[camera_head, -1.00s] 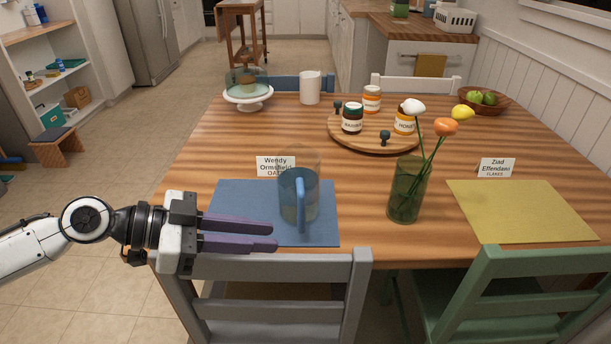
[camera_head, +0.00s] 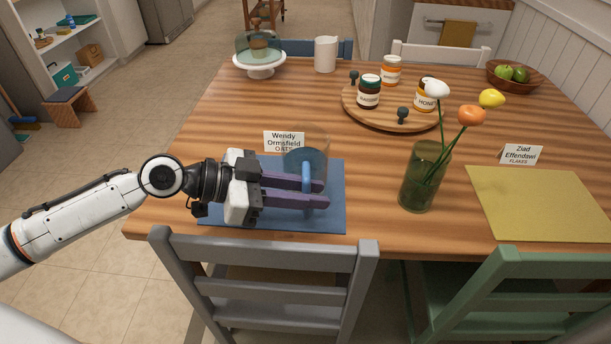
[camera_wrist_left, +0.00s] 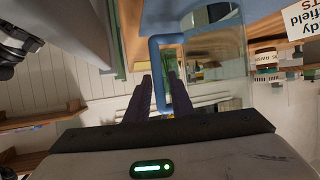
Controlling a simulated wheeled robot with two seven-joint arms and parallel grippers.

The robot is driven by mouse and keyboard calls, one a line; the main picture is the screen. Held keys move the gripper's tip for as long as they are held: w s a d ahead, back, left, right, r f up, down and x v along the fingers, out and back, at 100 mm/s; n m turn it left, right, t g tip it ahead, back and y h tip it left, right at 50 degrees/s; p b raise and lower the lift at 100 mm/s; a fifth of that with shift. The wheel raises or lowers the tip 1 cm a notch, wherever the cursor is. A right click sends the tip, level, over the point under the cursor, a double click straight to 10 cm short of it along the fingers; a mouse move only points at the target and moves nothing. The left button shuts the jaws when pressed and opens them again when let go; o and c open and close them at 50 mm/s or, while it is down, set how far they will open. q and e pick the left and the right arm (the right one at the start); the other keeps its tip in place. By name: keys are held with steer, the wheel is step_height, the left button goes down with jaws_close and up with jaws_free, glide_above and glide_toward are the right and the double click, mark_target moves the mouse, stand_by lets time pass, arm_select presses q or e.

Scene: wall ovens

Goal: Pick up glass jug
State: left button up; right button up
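The glass jug (camera_head: 318,150) is clear with a blue handle (camera_head: 306,172). It stands upright on the blue placemat (camera_head: 334,218), behind the name card side's front edge, partly hidden by my fingers. My left gripper (camera_head: 323,194) reaches in from the left with its purple fingers level at the handle. In the left wrist view the jug (camera_wrist_left: 225,60) fills the upper right, and its handle lies between the two separated fingers (camera_wrist_left: 160,82). The left gripper looks open, with a gap still visible beside the handle. My right gripper is not in view.
A green glass vase (camera_head: 425,180) with flowers stands right of the jug. The Wendy Ormsfield card (camera_head: 284,141) is just behind. A grey chair (camera_head: 265,270) stands at the front edge. A round wooden tray (camera_head: 385,118) with jars is farther back.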

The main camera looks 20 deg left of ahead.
arm_select(q)
steer(key=shift+x, duration=1.75)
steer(key=shift+c, duration=0.3)
jaws_close()
steer(key=shift+w+r, duration=0.15)
steer(key=shift+r, duration=0.05)
